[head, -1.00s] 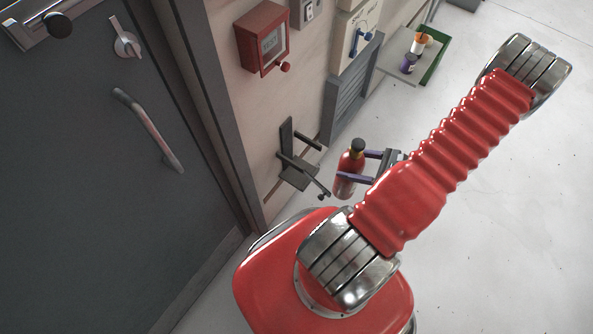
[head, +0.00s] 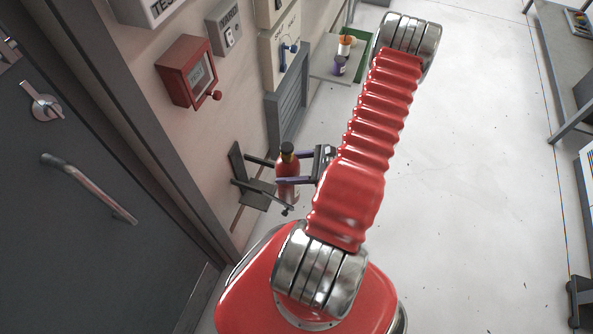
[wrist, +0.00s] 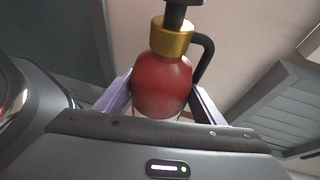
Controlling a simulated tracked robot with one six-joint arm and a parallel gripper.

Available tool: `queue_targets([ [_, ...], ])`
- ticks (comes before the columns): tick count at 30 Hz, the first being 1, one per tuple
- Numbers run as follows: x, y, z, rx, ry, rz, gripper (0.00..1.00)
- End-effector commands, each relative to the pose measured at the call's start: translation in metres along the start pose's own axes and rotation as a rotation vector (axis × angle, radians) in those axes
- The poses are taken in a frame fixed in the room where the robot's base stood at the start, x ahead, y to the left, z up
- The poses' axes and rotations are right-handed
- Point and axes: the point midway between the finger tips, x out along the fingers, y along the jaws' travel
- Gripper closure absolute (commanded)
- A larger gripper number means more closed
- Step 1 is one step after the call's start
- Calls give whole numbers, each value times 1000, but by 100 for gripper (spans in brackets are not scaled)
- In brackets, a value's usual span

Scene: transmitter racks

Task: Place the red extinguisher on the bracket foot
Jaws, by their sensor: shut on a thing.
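The red extinguisher (head: 288,170) has a dark top and a brass-coloured collar. My gripper (head: 285,181) is shut around its body and holds it upright. In the wrist view the extinguisher (wrist: 163,85) stands between the two purple fingers, with a black handle at its right; its lower part is hidden. The bracket (head: 240,165) is dark grey and fixed low on the wall, with a flat foot (head: 254,194) and arms reaching out. In the head view the extinguisher is at the bracket's right, close to the arm ends. I cannot tell whether it touches the bracket or foot.
A red wall box (head: 187,72) hangs above the bracket. A louvred grey panel (head: 287,103) is behind it along the wall. A shelf (head: 322,65) with a purple bottle and an orange cup stands further back. A grey door (head: 70,230) is at left.

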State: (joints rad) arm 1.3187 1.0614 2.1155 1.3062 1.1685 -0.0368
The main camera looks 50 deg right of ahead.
Motion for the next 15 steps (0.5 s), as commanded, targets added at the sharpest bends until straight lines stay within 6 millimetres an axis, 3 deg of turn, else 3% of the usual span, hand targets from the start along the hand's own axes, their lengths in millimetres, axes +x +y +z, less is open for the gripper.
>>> queue_targets([
  [15, 56, -12, 25, -4, -5, 3, 100],
])
